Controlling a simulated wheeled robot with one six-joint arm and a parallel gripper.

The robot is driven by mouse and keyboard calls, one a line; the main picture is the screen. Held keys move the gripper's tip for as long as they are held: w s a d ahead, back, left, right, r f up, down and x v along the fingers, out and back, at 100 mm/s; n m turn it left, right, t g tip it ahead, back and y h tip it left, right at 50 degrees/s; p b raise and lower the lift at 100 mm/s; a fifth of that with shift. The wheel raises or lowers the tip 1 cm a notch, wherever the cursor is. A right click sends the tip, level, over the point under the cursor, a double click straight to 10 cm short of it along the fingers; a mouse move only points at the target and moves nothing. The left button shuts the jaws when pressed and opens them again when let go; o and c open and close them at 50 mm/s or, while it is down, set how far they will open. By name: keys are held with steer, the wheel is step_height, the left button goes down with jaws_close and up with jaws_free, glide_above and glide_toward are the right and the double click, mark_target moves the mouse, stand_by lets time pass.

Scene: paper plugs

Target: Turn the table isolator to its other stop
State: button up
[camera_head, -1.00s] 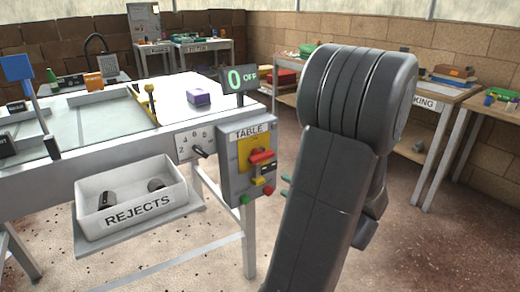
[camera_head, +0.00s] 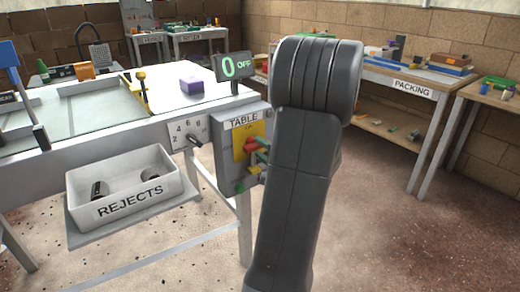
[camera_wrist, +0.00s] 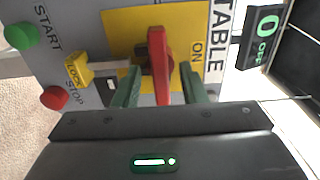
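The table isolator has a red handle (camera_wrist: 158,62) on a yellow plate (camera_wrist: 118,22), on the grey box labelled TABLE. In the wrist view the handle lies along the picture's vertical, and "ON" is printed to its right. My gripper (camera_wrist: 160,90) is open, with one green finger on each side of the handle and gaps between. In the head view my arm hides much of the box (camera_head: 228,165), and the handle (camera_head: 263,141) shows only in part. A yellow LOCK tab (camera_wrist: 78,70) sits left of the handle. The display (camera_head: 238,69) reads "0 OFF".
A green START button (camera_wrist: 22,36) and a red STOP button (camera_wrist: 54,97) are on the same box. A numbered dial (camera_head: 190,132) and the REJECTS tray (camera_head: 130,202) are to its left. The packing table (camera_head: 390,82) stands at the right, with clear floor before it.

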steer(key=shift+w+a, duration=0.35)
steer(key=shift+w, duration=0.1)
jaws_close()
